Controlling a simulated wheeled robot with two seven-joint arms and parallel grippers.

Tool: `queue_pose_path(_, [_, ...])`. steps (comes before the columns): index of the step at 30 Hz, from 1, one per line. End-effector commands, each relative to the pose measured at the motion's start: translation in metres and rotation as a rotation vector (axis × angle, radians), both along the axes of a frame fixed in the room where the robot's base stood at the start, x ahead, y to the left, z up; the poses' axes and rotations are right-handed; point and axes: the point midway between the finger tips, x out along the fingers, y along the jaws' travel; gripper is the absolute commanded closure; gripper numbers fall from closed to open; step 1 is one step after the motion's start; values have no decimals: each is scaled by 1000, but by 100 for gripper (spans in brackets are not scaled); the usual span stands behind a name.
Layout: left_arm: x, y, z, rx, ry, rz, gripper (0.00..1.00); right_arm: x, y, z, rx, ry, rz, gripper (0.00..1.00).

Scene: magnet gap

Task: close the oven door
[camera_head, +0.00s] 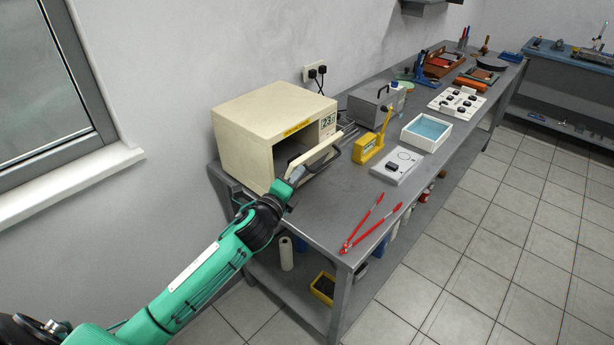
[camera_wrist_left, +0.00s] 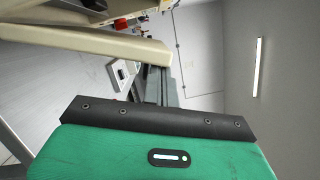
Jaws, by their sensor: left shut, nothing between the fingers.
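The cream oven (camera_head: 265,125) stands on the grey bench against the wall, with a yellow label and a small display on its front. Its door (camera_head: 318,150) is open, swung outward, and shows as a cream slab with a black handle (camera_head: 325,162); part of the dark inside shows behind it. My left gripper (camera_head: 297,174) is shut and empty at the door's near left end; whether it touches the door I cannot tell. In the left wrist view a cream panel (camera_wrist_left: 95,40) crosses the upper left beside the grey fingers (camera_wrist_left: 163,88). My right gripper is not in view.
Red-handled tongs (camera_head: 365,222) lie at the bench's front edge. A yellow device (camera_head: 370,147), a white-grey plate (camera_head: 397,166) and a blue-floored tray (camera_head: 427,132) stand right of the door. Bare bench top lies between door and tongs.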

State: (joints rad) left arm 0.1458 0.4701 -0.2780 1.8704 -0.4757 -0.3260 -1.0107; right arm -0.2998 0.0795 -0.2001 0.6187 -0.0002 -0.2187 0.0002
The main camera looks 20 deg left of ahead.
Motion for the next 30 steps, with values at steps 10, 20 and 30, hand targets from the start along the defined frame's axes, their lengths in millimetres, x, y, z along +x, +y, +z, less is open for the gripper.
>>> queue_pose_path(10, [16,43,24,-247,91,2,100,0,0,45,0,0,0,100])
queue_pose_path(20, [23,63,26,-370,135,0,100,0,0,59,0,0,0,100])
queue_pose_path(30, [24,67,25,-394,143,1,100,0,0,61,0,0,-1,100])
